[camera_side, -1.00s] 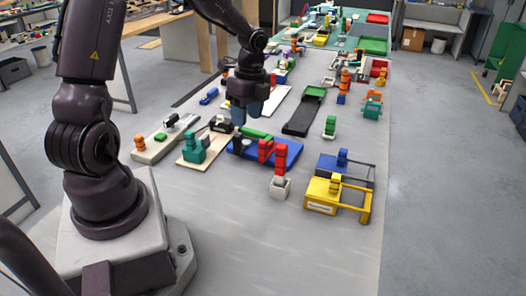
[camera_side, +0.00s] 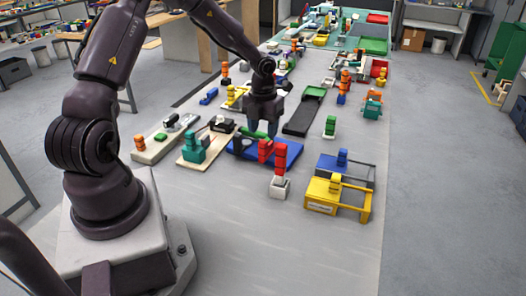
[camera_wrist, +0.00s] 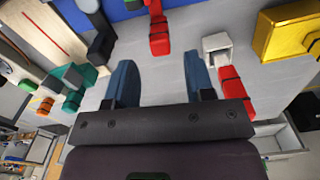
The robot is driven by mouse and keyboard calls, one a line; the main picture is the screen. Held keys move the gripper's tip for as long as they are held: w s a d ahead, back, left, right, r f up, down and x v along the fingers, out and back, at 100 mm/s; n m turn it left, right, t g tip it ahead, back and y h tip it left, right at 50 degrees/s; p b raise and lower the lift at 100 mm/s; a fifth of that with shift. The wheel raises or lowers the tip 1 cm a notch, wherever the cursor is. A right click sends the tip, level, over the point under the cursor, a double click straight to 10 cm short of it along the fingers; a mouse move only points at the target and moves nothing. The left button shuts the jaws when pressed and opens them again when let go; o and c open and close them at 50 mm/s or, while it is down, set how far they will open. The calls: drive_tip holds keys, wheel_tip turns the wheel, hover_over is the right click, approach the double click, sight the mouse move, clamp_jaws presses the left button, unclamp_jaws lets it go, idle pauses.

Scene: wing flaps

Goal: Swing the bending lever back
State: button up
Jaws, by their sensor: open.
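My gripper (camera_side: 262,128) hangs over the table, at the back edge of a blue board (camera_side: 292,150). Its two blue fingers stand apart with nothing between them, as the wrist view (camera_wrist: 160,82) also shows. On the board are a green bar (camera_side: 255,135), close to the fingers, and a red upright part (camera_side: 265,150). In the wrist view the board (camera_wrist: 130,12) and a red part (camera_wrist: 158,38) lie beyond the fingertips. I cannot tell for sure which part is the bending lever.
A white box (camera_side: 279,188) with a red part above it stands in front of the board. A yellow box (camera_side: 322,190) is to the right, a teal part (camera_side: 193,148) to the left, and a black tray (camera_side: 303,115) behind. The table front is clear.

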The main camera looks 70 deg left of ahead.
sight(263, 151)
wheel_tip(263, 151, down, 8)
drive_tip(key=shift+c, duration=0.5)
clamp_jaws()
